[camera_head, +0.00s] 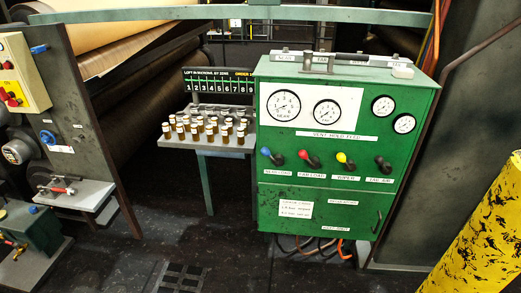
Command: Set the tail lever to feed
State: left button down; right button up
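A green control cabinet (347,110) stands right of centre. Its front has a row of levers with black hubs: a blue-knobbed lever (267,152), a red-knobbed lever (303,155), a yellow-knobbed lever (342,158) and an all-black lever (380,160) at the right end. The coloured knobs sit up and left of their hubs; the black one seems to lean the same way. A white plate reading "VENT HOLD FEED" (339,135) is above the row. Labels under the levers are too small to tell surely which is the tail lever. Neither gripper is in view.
Several round gauges (327,112) are on the cabinet's upper front. A small table (205,146) with several amber bottles stands left of it. A yellow scuffed post (480,235) fills the lower right. Hoses (318,246) hang below the cabinet. Dark floor (235,245) in front looks clear.

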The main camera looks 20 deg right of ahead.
aim_at(379, 160)
jog(key=z, duration=1.7)
